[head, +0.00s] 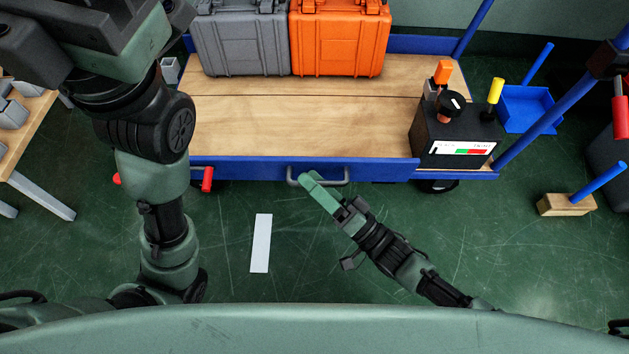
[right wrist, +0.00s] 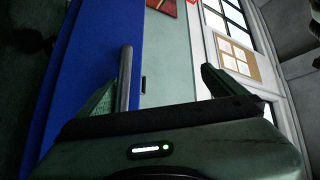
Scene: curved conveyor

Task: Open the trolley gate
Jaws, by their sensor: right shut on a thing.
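The trolley (head: 300,115) has a wooden deck and blue edges. Its blue front gate panel (head: 245,170) runs along the near side, with a grey bar handle (head: 335,182) in the middle. My right gripper (head: 311,184) reaches up from the lower right and is shut on the left part of this handle. In the right wrist view the grey handle (right wrist: 125,78) stands between the fingers (right wrist: 160,88), close to the left one, beside the blue panel (right wrist: 82,75). A red latch lever (head: 207,179) sits at the gate's left. My left gripper is outside the view.
A grey case (head: 240,40) and an orange case (head: 340,38) stand at the deck's back. A black control box (head: 455,130) is at its right end. A wooden table (head: 22,125) is at left. A white strip (head: 261,243) marks the open floor.

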